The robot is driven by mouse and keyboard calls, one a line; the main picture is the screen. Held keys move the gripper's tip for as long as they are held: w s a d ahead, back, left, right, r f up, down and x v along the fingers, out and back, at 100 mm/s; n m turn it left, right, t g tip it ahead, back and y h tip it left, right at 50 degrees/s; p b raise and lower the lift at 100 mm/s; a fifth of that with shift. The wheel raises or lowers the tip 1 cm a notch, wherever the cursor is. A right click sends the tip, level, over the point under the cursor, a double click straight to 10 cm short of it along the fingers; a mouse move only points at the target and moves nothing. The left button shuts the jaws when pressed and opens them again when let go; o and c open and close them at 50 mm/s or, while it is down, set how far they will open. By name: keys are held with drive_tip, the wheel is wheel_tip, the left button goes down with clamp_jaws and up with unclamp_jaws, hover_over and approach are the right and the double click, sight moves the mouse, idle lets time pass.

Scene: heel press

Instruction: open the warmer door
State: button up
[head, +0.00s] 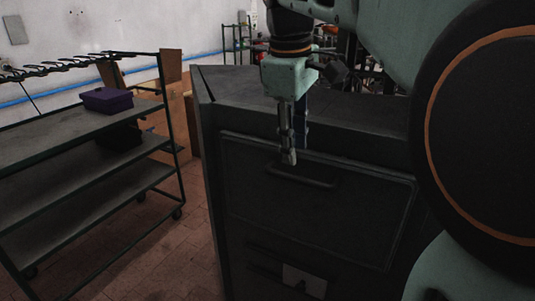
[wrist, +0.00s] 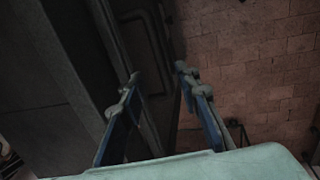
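The warmer is a dark grey cabinet with a flat top. Its door (head: 340,215) is a framed front panel and looks closed. A dark bar handle (head: 315,183) runs across the upper part of the door. My gripper (head: 289,158) points down at the left part of the handle, overlapping it in the head view. In the wrist view, my gripper (wrist: 156,76) has its two blue-backed fingers apart, with the dark cabinet front beyond and nothing clearly held. I cannot tell whether the handle lies between the fingers or whether they touch it.
A dark shelf rack (head: 80,120) with a purple box (head: 107,100) stands at the left. Below the door is another bar with a light plate (head: 304,281). The brick floor (head: 150,245) between rack and cabinet is clear.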

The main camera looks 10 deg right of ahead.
sight(296, 176)
drive_tip(key=f, duration=0.4)
drive_tip(key=w+d+f, duration=0.1)
drive_tip(key=f, duration=0.2)
drive_tip(key=shift+b, duration=0.3)
clamp_jaws()
